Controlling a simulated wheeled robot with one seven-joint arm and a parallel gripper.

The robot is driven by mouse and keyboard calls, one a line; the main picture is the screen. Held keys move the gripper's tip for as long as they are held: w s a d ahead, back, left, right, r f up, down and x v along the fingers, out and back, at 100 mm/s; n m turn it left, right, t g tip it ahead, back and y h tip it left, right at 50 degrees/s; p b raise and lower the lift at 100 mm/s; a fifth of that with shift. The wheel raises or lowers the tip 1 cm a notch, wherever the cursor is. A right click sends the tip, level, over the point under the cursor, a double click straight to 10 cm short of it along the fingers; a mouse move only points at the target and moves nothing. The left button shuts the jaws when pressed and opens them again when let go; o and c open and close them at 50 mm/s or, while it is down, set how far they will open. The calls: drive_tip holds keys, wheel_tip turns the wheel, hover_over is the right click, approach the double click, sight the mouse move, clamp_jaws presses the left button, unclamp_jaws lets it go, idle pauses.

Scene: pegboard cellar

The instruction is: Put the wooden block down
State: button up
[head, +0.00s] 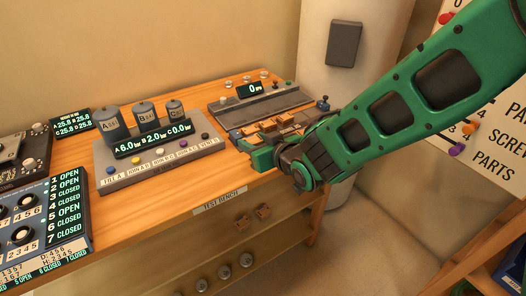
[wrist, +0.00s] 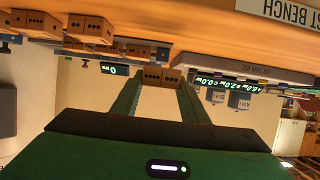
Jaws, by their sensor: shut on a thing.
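My gripper (head: 268,150) is over the front right part of the test bench, low near its front edge. In the wrist view, which is upside down, its two green fingers (wrist: 160,95) are shut on a brown wooden block (wrist: 162,77) with dark holes in its face. The held block sits between the fingertips. In the head view I cannot clearly tell it from the other orange-brown blocks by the gripper. Whether the held block touches the bench is not clear.
Several similar blocks (wrist: 90,28) stand close by on the bench. A grey scale-like panel with a display reading 0 (head: 254,89) is behind. A panel with three canisters (head: 147,113) is to the left. Two small blocks (head: 263,210) are on the lower front.

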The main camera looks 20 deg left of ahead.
sight(261, 142)
drive_tip(key=shift+w+d+f, duration=0.3)
drive_tip(key=shift+w+f, duration=0.15)
drive_tip(key=shift+w, duration=0.2)
drive_tip(key=shift+w+d+f, duration=0.3)
drive_tip(key=shift+w+f, duration=0.1)
drive_tip(key=shift+w, duration=0.2)
drive_tip(key=shift+f, duration=1.8)
drive_tip(key=shift+f, duration=0.1)
drive_tip(key=o, duration=1)
drive_tip(key=shift+o, duration=0.2)
drive_tip(key=shift+f, duration=0.1)
drive_tip(key=v, duration=1.1)
drive_tip(key=shift+a, duration=0.2)
